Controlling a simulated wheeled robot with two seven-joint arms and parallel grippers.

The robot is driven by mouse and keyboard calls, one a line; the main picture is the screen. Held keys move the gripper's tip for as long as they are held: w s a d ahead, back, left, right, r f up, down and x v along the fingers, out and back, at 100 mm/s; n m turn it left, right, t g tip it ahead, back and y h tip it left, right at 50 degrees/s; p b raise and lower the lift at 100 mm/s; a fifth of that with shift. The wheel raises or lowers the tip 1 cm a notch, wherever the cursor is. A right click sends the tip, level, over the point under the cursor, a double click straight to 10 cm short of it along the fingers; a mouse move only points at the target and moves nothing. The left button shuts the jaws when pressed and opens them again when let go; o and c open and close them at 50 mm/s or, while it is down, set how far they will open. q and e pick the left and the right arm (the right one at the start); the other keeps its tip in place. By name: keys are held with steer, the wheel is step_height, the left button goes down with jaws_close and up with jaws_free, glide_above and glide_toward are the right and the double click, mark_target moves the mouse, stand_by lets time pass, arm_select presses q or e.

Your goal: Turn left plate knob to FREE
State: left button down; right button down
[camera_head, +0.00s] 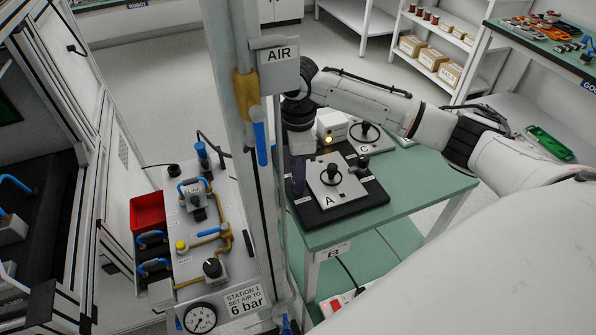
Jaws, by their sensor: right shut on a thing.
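Plate A (347,192), a light grey square with a black centre post and ring, lies on a black base (352,212) on the green table. My right arm reaches in from the right, and its wrist bends down behind the AIR box. My right gripper (298,186) points down at the left side of the base, beside plate A, shut on the left plate knob. The fingers hide the knob, and its setting cannot be read. Another black knob (362,163) stands at the right side of the base. My left gripper is not in view.
A grey post with the AIR box (277,66) and a blue-handled valve (260,138) stands close left of my right gripper. Plate C (368,134) and a white box (332,126) lie behind plate A. The green table's right side (425,190) is clear.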

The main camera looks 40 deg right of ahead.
steer(key=c, duration=1.5)
jaws_free()
steer(key=shift+c, duration=0.2)
step_height(320, 180, up, 10)
steer(key=shift+r, duration=0.2)
